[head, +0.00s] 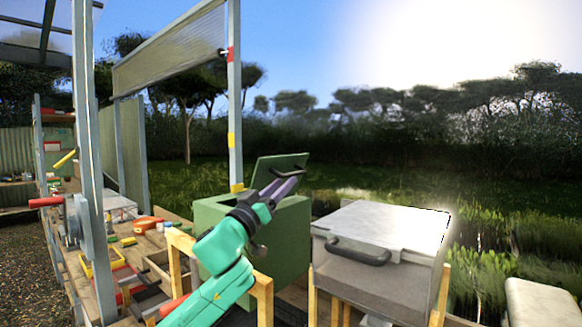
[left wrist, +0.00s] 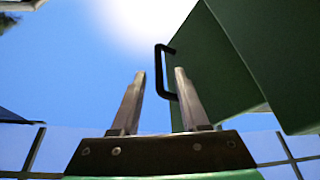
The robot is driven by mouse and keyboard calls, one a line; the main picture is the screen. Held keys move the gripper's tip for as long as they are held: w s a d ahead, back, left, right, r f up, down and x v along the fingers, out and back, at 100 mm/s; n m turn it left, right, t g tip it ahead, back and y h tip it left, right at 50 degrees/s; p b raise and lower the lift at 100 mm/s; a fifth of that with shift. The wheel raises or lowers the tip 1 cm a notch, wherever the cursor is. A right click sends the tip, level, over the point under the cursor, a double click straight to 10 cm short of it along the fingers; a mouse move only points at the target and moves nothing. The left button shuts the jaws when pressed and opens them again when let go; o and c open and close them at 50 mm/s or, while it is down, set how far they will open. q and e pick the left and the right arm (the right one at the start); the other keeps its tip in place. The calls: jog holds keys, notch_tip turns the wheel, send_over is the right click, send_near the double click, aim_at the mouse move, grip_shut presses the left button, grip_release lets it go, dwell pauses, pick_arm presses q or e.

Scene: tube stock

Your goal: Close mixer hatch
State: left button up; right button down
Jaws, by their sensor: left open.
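A green box (head: 287,240) stands on a wooden frame in the middle of the head view. Its flat green hatch (head: 272,166) is raised, tilted up at the back, with a black bar handle (head: 287,174). My left gripper (head: 290,184) is at the hatch, close to the handle, and hides part of it. In the left wrist view, my left gripper (left wrist: 160,72) has its two fingers apart with nothing between them at their bases. The handle (left wrist: 159,70) shows near the fingertips, its lower end by the right finger; I cannot tell whether they touch. My right gripper is not shown.
A grey box (head: 365,270) with a shut pale lid (head: 385,225) and black handle stands right of the green box. A workbench (head: 150,250) with tools and trays lies left. A metal post (head: 235,100) rises behind the green box.

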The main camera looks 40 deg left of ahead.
aim_at(290, 176)
pick_arm(q)
jog(key=p+x, duration=0.1)
jog(key=x, duration=0.1)
jog(key=p+x, duration=0.1)
jog(key=x, duration=0.1)
jog(key=shift+r, duration=0.25)
jog(key=shift+w+d+f, duration=0.1)
jog(key=shift+w+f, duration=0.05)
jog(key=shift+w, duration=0.05)
grip_shut()
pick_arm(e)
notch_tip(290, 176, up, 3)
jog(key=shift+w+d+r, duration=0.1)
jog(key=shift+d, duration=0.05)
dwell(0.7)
